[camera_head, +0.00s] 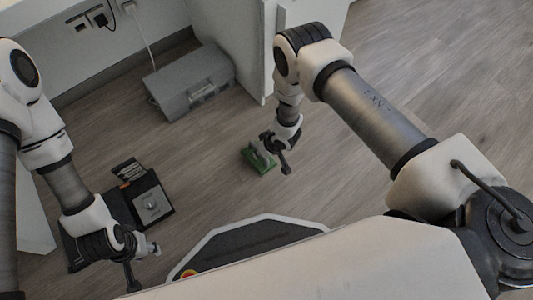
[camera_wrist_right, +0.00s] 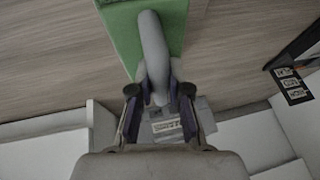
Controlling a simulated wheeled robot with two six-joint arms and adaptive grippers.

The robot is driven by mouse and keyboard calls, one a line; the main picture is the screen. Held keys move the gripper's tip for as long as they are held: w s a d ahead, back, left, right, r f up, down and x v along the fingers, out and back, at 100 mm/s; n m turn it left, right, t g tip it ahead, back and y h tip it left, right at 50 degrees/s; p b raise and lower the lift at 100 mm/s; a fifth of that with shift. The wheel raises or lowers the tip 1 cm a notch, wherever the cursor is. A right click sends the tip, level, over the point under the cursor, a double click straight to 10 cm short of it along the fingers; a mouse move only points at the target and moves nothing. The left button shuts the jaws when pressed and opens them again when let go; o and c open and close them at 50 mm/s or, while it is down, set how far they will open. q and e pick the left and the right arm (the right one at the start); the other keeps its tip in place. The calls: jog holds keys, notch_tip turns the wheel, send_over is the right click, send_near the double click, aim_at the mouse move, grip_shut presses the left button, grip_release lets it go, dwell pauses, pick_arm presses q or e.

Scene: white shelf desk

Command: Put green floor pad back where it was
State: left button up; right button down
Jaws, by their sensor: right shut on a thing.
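The green floor pad (camera_head: 258,159) is a small green block with a grey curved handle (camera_wrist_right: 154,58). In the head view it is at the middle, below my right gripper (camera_head: 276,150), partly covered by it. In the right wrist view the green block (camera_wrist_right: 120,30) is at the top, and my right gripper (camera_wrist_right: 158,95) is shut on the handle. I cannot tell whether the pad touches the floor. My left gripper (camera_head: 142,264) appears open and empty at the lower left, beside a black case.
A grey toolbox (camera_head: 190,83) stands on the wood floor by the white desk. The black case (camera_head: 148,201) lies open at the left. A white desk panel (camera_head: 240,45) stands behind my right arm. Floor at the right is clear.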

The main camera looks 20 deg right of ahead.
jog(key=d, duration=0.1)
jog(key=w+d+b, duration=0.1)
jog(key=w+d, duration=0.1)
jog(key=shift+d+f, duration=0.15)
jog(key=shift+f, duration=0.25)
notch_tip(320, 180, down, 3)
jog(key=b, duration=0.2)
jog(key=shift+s+f+b, duration=0.15)
jog(key=shift+b, duration=0.15)
jog(key=shift+r, duration=0.2)
jog(key=shift+f, duration=0.25)
jog(key=c, duration=1.1)
grip_release()
jog(key=shift+r, duration=0.15)
jog(key=p+v, duration=0.7)
jog(key=v, duration=0.5)
jog(key=s+d+r+m+g+h, duration=0.1)
jog(key=s+d+r, duration=0.1)
jog(key=s, duration=0.5)
jog(key=s+d+r+m+g+h, duration=0.1)
jog(key=s+r, duration=0.3)
jog(key=s, duration=0.4)
jog(key=s+d+r+m+g+h, duration=0.1)
jog(key=s+d+r+m, duration=0.1)
jog(key=s, duration=0.6)
jog(key=shift+d+r+g+h, duration=0.3)
jog(key=shift+d+r, duration=0.05)
jog(key=shift+r, duration=0.2)
